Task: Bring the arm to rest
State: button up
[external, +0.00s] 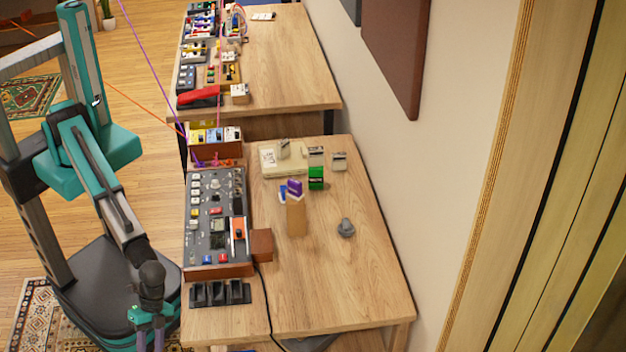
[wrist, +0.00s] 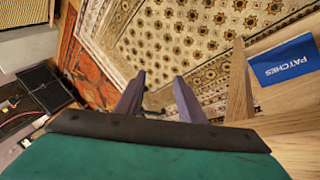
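My arm hangs down beside the left edge of the near table (external: 350,285) in the external view. My gripper (external: 150,341) points downward at the bottom left, and its fingertips are cut off by the frame edge. In the wrist view my gripper (wrist: 158,96) shows two grey-purple fingers spread apart. Nothing sits between the fingers, only the patterned rug (wrist: 195,35) on the floor below. The gripper is open and empty, apart from the table.
A grey mixer-like console (external: 215,222) and a black pedal strip (external: 220,293) stand by the table's left edge, near my arm. A blue "PATCHES" booklet (wrist: 285,61) lies at right in the wrist view. Amp gear (wrist: 40,92) is at left. The table's front right is clear.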

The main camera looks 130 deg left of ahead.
jog(key=s+a+f+m+g+y+b, duration=0.1)
jog(key=s+a+f+g+y+b, duration=0.1)
jog(key=s+a+f, duration=0.65)
jog(key=s+a+f+g+y+b, duration=0.15)
jog(key=s+a+f, duration=0.45)
jog(key=s+f, duration=0.6)
jog(key=s+a+f+n+g+y, duration=0.1)
jog(key=s+a+f+g, duration=0.1)
jog(key=s+a, duration=0.5)
jog(key=s+a+f+g+y+p, duration=0.1)
jog(key=s+a, duration=0.6)
jog(key=s, duration=0.8)
notch_tip(320, 180, down, 2)
jog(key=shift+a+f+n+g, duration=0.1)
jog(key=shift+a+n+g, duration=0.05)
jog(key=shift+n+g, duration=0.35)
